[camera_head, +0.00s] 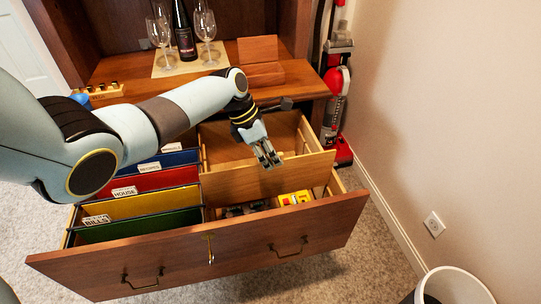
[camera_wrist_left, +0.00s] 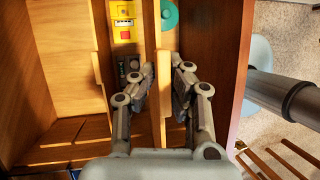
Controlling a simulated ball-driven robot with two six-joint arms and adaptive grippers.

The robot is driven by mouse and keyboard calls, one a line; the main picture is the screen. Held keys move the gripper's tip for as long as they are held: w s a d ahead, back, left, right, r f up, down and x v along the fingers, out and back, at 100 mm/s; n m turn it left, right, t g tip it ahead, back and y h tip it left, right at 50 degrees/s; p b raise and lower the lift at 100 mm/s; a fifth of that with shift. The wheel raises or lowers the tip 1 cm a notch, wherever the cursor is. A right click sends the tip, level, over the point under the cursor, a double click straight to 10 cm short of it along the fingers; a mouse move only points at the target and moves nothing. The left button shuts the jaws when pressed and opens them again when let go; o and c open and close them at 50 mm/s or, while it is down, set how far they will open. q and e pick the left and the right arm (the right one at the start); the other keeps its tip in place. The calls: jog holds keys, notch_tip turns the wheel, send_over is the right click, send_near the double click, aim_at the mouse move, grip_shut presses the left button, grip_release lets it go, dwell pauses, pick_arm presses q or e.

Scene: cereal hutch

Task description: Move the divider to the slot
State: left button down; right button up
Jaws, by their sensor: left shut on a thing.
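The divider (camera_head: 240,185) is a light wooden panel standing upright across the right part of the open drawer. My left gripper (camera_head: 269,158) reaches down onto its top edge. In the left wrist view the divider (camera_wrist_left: 162,100) runs between the two fingers of the left gripper (camera_wrist_left: 161,88), which is shut on it. Slots along the right wall of the drawer (camera_head: 335,184) are partly visible beside the divider; I cannot tell whether its ends sit in them. My right gripper is not in view.
Colored hanging files (camera_head: 150,205) fill the drawer's left part. A yellow box (camera_head: 294,198) lies in front of the divider; the compartment behind (camera_head: 228,150) looks mostly bare.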

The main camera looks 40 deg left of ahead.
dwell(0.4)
pick_arm(q)
jog(key=b, duration=0.5)
send_over(269, 193)
jog(key=shift+w+f, duration=0.2)
jog(key=shift+f, duration=1.85)
jog(key=shift+w+f, duration=0.15)
jog(key=shift+f, duration=1.85)
jog(key=shift+f+b, duration=2.7)
jog(key=shift+f, duration=1.05)
jog(key=c, duration=1.3)
grip_release()
jog(key=shift+c, duration=0.2)
jog(key=shift+o, duration=0.5)
jog(key=shift+o, duration=1.2)
jog(key=shift+r, duration=0.15)
jog(key=shift+p+v, duration=2.45)
jog(key=shift+p, duration=0.05)
